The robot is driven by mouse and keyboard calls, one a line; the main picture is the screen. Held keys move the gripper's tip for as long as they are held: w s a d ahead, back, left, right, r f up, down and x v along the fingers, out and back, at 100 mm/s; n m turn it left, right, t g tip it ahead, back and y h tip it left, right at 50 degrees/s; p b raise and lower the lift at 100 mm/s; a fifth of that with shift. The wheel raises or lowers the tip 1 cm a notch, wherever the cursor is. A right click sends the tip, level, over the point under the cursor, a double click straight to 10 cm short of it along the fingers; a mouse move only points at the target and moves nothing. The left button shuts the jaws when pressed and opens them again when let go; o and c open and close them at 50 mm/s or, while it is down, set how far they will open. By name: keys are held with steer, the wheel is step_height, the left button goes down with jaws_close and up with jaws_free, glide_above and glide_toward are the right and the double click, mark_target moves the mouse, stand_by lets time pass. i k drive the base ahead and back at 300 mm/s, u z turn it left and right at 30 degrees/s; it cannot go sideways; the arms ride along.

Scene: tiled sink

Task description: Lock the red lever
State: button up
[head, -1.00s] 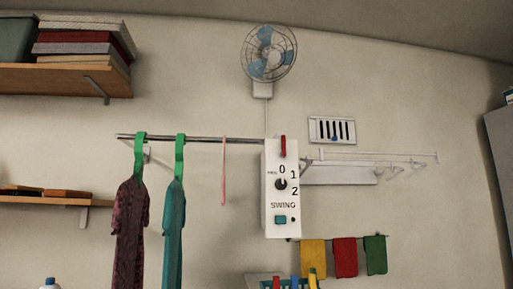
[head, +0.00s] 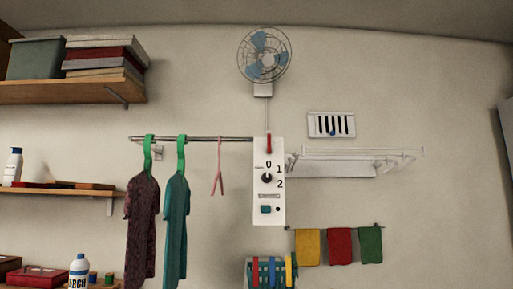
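The red lever (head: 269,143) is a small upright red handle at the top of a white control panel (head: 259,211) on the wall. The panel has a dark round knob (head: 267,178) with marks 0, 1 and 2 around it, and a teal button (head: 266,209) below. The lever looks vertical; whether it is locked cannot be told. My gripper is not in view.
A wall fan (head: 265,55) hangs above the panel. A rail with hung garments (head: 141,230) is to the left, a white folding rack (head: 335,166) to the right. Coloured cloths (head: 340,246) and a rack with coloured items (head: 250,273) are below. Shelves (head: 70,91) are on the left.

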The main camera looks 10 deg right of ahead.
mark_target(268, 151)
steer(key=u, duration=0.3)
steer(key=k, duration=1.95)
steer(key=z, duration=0.45)
steer(key=i, duration=1)
